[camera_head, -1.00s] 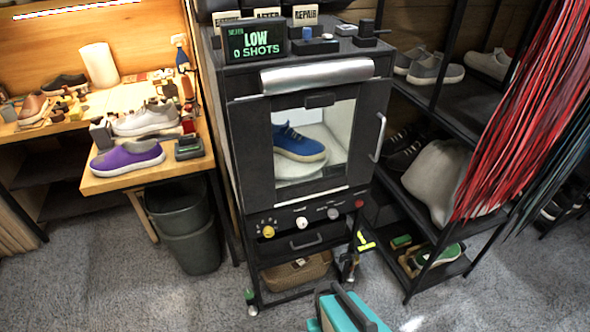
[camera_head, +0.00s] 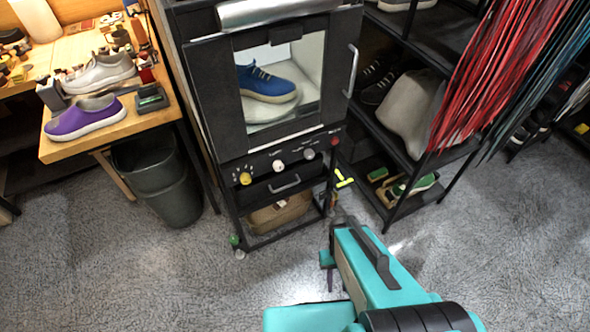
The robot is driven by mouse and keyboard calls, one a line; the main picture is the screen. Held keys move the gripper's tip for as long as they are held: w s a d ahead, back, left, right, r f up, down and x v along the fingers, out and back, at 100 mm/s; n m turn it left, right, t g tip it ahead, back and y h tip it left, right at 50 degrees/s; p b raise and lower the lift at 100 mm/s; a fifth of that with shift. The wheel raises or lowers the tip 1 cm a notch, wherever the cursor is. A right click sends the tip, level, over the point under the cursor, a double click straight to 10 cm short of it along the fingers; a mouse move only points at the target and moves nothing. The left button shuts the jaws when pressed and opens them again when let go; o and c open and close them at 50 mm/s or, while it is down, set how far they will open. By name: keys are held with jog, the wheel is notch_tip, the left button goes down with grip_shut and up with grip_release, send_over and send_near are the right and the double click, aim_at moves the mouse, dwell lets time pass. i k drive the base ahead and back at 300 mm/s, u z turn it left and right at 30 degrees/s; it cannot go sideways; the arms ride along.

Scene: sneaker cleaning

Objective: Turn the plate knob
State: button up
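A black cabinet (camera_head: 215,95) with a glass door stands at the centre. Its front panel carries a yellow knob (camera_head: 245,178) at left, a white knob (camera_head: 278,166) in the middle, a grey knob (camera_head: 308,154) and a red button-like control (camera_head: 334,141) at right. Their labels are too small to read, so I cannot tell which is the plate knob. A blue sneaker (camera_head: 266,82) sits inside behind the glass. My teal arm is at the lower right, below and apart from the panel. My gripper's fingers cannot be clearly made out, and nothing touches the knobs.
A wooden workbench (camera_head: 160,118) with shoes and a bin (camera_head: 165,185) beneath stand at left. A black shelf rack (camera_head: 395,130) with shoes and hanging red laces (camera_head: 495,75) are at right. Carpet before the cabinet is mostly clear.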

aim_at(278, 165)
jog(key=z, duration=0.3)
jog(key=k, duration=1.85)
jog(key=u, duration=0.4)
jog(key=i, duration=1)
jog(key=u, duration=0.05)
